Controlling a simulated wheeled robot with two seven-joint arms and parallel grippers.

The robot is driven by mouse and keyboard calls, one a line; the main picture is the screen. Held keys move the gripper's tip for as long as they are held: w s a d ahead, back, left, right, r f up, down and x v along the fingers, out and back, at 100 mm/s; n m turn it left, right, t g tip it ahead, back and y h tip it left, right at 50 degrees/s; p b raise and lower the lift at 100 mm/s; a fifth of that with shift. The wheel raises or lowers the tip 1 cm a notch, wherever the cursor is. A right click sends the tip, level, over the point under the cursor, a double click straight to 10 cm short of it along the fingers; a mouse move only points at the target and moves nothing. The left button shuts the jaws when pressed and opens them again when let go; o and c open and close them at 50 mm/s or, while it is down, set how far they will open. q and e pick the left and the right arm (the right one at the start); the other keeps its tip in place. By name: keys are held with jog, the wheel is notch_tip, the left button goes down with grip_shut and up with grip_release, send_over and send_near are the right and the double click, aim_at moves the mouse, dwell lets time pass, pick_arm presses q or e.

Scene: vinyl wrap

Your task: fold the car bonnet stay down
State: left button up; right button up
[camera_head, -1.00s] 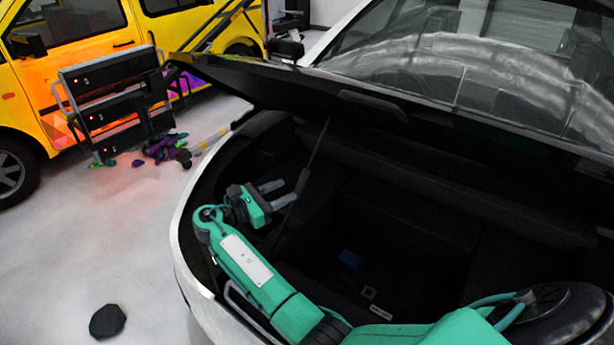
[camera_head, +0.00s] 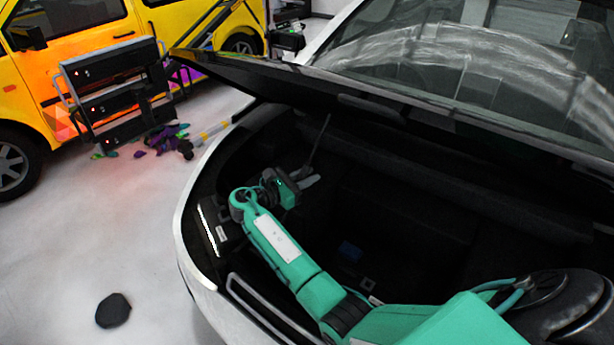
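The bonnet stay (camera_head: 319,140) is a thin dark rod slanting down from under the raised dark bonnet (camera_head: 270,82) into the engine bay. Its lower part goes out of sight at my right gripper (camera_head: 309,176), which is at the end of the green arm in the bay. The two grey fingers point right, close to each other, at the rod's lower visible part. Whether they clasp the rod is too small and dark to tell. My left gripper is not in view.
The white car's front rim (camera_head: 182,225) curves around the dark bay (camera_head: 400,225). The bonnet and windscreen (camera_head: 440,60) lie above and behind. A yellow van (camera_head: 85,60) and a black rack (camera_head: 115,95) stand at left. A black object (camera_head: 113,310) lies on open floor.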

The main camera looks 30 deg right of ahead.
grip_shut()
jog(key=s+d+f+m+g+y+p, duration=0.1)
jog(key=s+f+m, duration=0.3)
jog(key=s, duration=0.3)
jog(key=s+d+f+m+g+y+p, duration=0.1)
jog(key=s+f+m, duration=0.3)
jog(key=s, duration=0.4)
jog(key=shift+s+d+f+y, duration=0.3)
jog(key=shift+d+f, duration=0.05)
jog(key=shift+d, duration=0.35)
jog(key=o, duration=0.8)
grip_release()
jog(key=shift+c, duration=0.2)
